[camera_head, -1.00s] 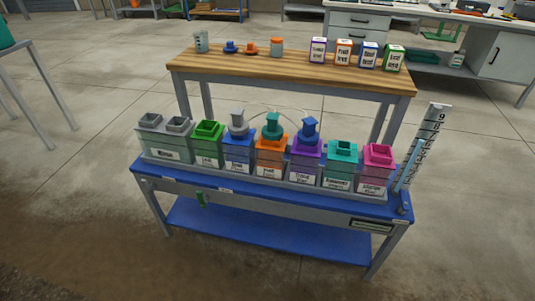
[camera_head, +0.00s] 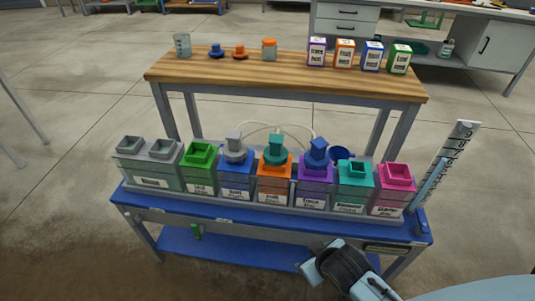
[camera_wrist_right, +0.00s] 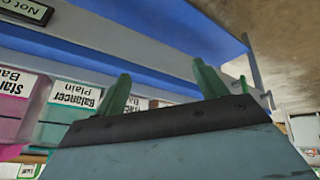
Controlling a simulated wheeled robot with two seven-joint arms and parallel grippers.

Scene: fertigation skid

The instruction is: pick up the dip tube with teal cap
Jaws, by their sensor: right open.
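The dip tube with teal cap (camera_head: 275,150) stands upright in the top of the orange tank (camera_head: 275,176), in the middle of the row on the blue bench. Its tube is hidden inside the tank. A grey cap (camera_head: 235,147) stands to its left and a blue cap (camera_head: 317,152) to its right. My right arm (camera_head: 345,268) shows at the bottom right of the head view, low in front of the bench and apart from the cap. In the right wrist view, my right gripper (camera_wrist_right: 160,72) has its green fingers apart with nothing held between them. My left gripper is out of view.
A teal tank (camera_head: 354,185) and a pink tank (camera_head: 395,188) stand right of the purple one. A tall graduated scale (camera_head: 445,163) rises at the bench's right end. Behind, a wooden table (camera_head: 285,78) bears boxes and small parts. The blue bench edge (camera_wrist_right: 180,35) crosses the wrist view.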

